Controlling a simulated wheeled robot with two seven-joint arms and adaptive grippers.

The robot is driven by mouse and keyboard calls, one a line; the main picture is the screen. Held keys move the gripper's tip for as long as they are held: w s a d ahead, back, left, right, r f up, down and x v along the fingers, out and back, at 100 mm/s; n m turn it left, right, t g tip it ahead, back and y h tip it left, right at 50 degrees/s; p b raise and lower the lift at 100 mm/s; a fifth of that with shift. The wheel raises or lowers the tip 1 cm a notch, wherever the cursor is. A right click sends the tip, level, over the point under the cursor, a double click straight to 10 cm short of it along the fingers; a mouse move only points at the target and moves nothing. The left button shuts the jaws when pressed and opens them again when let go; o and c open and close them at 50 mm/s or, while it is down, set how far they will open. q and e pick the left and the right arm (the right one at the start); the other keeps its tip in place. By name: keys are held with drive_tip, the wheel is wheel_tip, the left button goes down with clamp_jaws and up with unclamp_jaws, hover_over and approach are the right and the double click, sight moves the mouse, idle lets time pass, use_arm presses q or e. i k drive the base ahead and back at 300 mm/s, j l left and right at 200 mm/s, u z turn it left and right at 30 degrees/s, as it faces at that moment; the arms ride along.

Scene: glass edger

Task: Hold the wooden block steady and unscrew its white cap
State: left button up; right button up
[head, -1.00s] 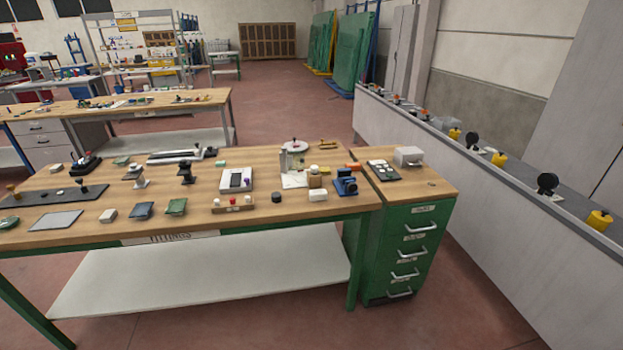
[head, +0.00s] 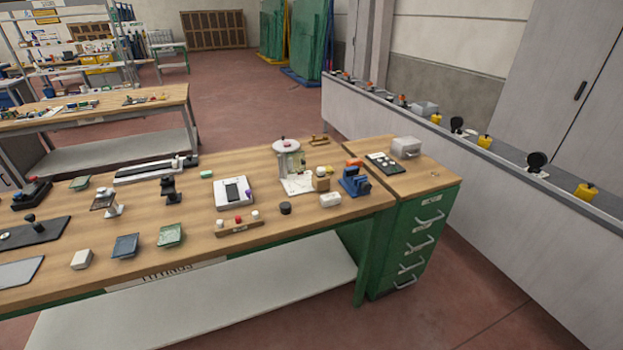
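A small wooden block (head: 321,184) stands upright near the right end of the long workbench. A white cap (head: 321,172) sits on its top. The block stands on or beside a white sheet (head: 297,187), with a blue device (head: 354,182) to its right and a white block (head: 330,200) in front. Neither of my grippers is in view, and nothing is touching the block.
The wooden-topped workbench (head: 200,245) carries several items, including a wooden strip with red and white knobs (head: 239,226), a black puck (head: 285,208) and a white device (head: 233,193). A green drawer cabinet (head: 415,245) adjoins its right end. Red floor (head: 480,300) is clear at right.

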sight(321, 184)
drive_tip(key=i+j+z, duration=0.15)
drive_tip(key=j, duration=0.55)
drive_tip(key=j+z, duration=0.1)
drive_tip(key=j, duration=0.65)
drive_tip(key=i+j+z, duration=0.15)
drive_tip(key=j, duration=0.6)
